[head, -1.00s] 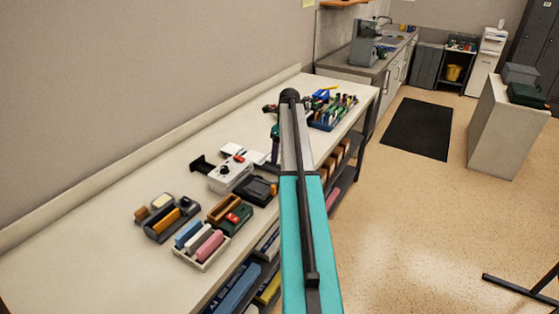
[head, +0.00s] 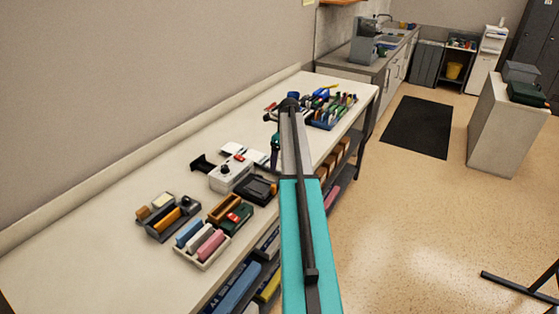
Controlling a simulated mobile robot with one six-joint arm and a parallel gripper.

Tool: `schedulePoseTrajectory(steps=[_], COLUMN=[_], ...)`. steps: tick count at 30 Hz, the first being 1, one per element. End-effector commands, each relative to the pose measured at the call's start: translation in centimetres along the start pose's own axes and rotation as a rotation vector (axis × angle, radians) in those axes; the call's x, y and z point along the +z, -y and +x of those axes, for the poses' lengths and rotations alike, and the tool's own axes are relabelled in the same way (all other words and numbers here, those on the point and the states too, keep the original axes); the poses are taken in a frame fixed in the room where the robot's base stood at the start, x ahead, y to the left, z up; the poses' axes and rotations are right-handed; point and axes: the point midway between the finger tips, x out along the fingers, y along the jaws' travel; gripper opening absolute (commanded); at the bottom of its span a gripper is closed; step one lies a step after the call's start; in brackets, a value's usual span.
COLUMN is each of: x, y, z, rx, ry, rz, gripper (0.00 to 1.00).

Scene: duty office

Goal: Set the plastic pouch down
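My arm reaches out over the long worktop (head: 85,265), and its wrist is just in front of the back group of items. A dark and teal part of my gripper (head: 275,148) shows just left of the arm, low over the worktop near a white flat item. The fingertips cannot be made out, so I cannot tell whether they are open or shut. I cannot make out the plastic pouch; the arm covers part of the worktop there.
A white device with a knob (head: 231,175), a black tray (head: 258,189), a divided tray of coloured blocks (head: 203,246) and a dark organiser (head: 168,217) stand left of the arm. A blue bin of stationery (head: 331,116) is behind. The worktop's front left is bare.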

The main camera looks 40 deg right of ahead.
Motion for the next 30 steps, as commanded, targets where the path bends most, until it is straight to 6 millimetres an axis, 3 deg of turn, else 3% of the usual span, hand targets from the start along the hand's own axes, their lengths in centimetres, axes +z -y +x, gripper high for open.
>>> schedulePoseTrajectory(steps=[16,30], x=[0.1,0.1], y=[0.1,0.1], z=[-0.9,-6.1], rx=[-0.001,-0.002], ry=[0.001,0.001], rz=[0.000,0.000], gripper=[0.80,0.80])
